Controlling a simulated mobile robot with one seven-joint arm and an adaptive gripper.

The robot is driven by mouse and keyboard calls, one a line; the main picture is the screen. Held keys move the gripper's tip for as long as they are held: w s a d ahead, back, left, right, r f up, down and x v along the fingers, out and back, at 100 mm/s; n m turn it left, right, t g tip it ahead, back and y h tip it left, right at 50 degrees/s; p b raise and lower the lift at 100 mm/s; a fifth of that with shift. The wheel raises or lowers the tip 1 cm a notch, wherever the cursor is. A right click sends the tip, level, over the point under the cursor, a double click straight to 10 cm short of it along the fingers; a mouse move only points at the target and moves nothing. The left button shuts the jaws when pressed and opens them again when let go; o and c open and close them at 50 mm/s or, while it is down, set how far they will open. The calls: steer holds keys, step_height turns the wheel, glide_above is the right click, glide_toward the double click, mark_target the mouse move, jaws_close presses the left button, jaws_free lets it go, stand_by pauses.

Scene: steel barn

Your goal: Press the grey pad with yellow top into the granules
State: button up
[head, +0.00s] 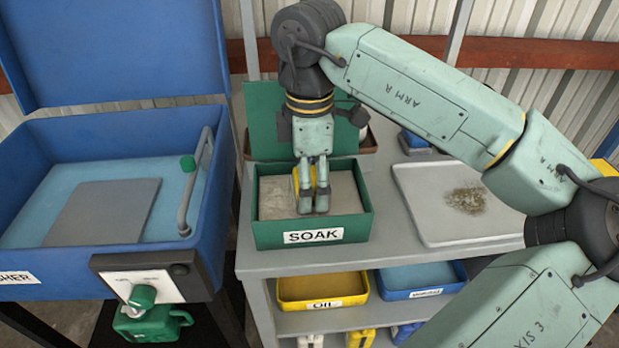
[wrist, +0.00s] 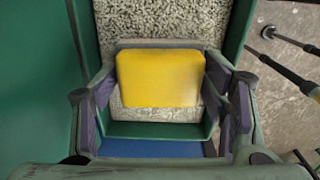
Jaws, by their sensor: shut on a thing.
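My gripper (head: 312,190) points down into the green box labelled SOAK (head: 266,236) on the bench top. The box holds pale grey granules (head: 343,190). The gripper is shut on the pad, whose yellow top (head: 296,183) shows beside the fingers. In the wrist view the yellow top of the pad (wrist: 160,79) sits between the two fingers, with the granules (wrist: 160,24) behind and in front of it. The pad's grey part and underside are mostly hidden, so I cannot tell how deep it sits in the granules.
A grey tray (head: 420,205) with a brownish granular patch (head: 466,201) lies to the right. A blue washer tub (head: 215,165) with a raised lid stands left. A yellow OIL bin (head: 323,287) and a blue bin (head: 421,279) sit on the lower shelf. The box walls close around the gripper.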

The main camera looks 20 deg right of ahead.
steer(key=shift+r+p, duration=1.85)
steer(key=shift+r, duration=1.6)
